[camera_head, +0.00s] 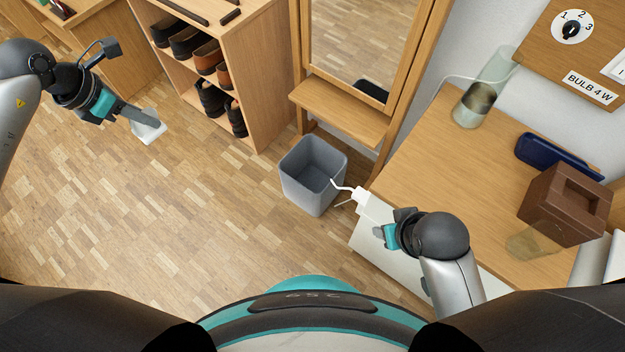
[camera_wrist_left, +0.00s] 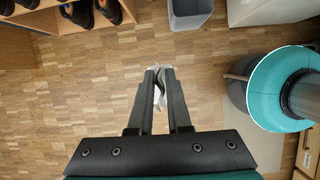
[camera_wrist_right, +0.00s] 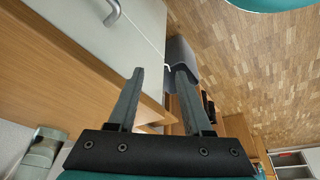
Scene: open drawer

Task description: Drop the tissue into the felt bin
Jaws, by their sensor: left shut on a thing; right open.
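The tissue (camera_head: 149,128) is white and crumpled. My left gripper (camera_head: 143,118) is shut on it and holds it at the left, over the wood floor. In the left wrist view the tissue (camera_wrist_left: 158,96) shows between the fingertips, partly hidden by them. The grey felt bin (camera_head: 301,187) stands upright on the floor at the middle, right of the left gripper and apart from it. The bin also shows at the top of the left wrist view (camera_wrist_left: 190,20). My right gripper (camera_wrist_right: 157,70) is open and empty, beside the white cabinet front near the bin.
A wooden shoe rack (camera_head: 262,88) and a framed mirror (camera_head: 362,40) stand behind the bin. A wooden-topped cabinet (camera_head: 410,175) at the right bears a glass vase (camera_head: 476,104), a blue case (camera_head: 556,158) and a brown box (camera_head: 565,205). Floor between tissue and bin is clear.

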